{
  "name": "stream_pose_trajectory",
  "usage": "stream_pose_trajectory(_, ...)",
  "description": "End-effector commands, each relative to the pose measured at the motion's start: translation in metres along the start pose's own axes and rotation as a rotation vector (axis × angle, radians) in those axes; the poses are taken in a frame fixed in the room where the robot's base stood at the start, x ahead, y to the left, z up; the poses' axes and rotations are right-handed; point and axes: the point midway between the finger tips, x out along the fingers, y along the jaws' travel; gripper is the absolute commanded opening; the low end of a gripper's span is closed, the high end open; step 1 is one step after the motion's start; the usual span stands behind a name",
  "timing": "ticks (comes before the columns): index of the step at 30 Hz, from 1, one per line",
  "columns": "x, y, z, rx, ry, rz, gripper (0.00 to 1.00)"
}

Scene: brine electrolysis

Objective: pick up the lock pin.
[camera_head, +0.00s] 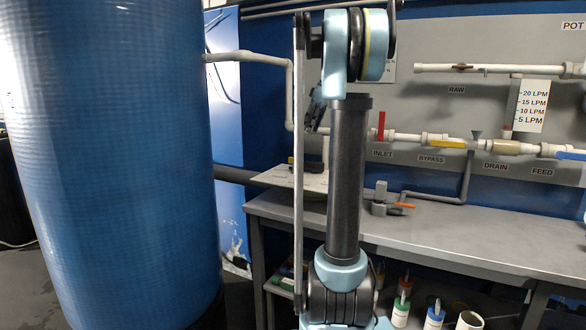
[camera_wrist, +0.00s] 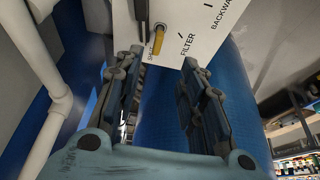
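My gripper (camera_wrist: 162,60) is open and empty in the wrist view, its two dark fingers apart with the blue tank behind the gap. Just beyond the fingertips, a small yellow-orange piece (camera_wrist: 158,40) shows against a white plate (camera_wrist: 186,28). The plate bears the word FILTER and other lettering. I cannot tell for sure whether the yellow piece is the lock pin or part of a handle. In the head view the gripper (camera_head: 315,115) shows only in part behind my arm. No lock pin can be made out clearly there.
A large blue tank (camera_head: 115,150) fills the left of the head view. A grey bench (camera_head: 440,240) stands at right, below wall piping with a red inlet handle (camera_head: 381,126). Several bottles stand under the bench. A white pipe (camera_wrist: 50,100) runs at left in the wrist view.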

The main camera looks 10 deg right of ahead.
Motion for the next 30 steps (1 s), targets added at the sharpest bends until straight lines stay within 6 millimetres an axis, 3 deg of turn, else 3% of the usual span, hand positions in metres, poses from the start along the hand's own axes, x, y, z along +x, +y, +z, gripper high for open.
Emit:
stream_pose_trajectory(18,0.1,0.0,-0.001,-0.002,0.001,-0.001,0.37)
stream_pose_trajectory(30,0.132,0.001,-0.004,-0.002,0.001,-0.001,0.37)
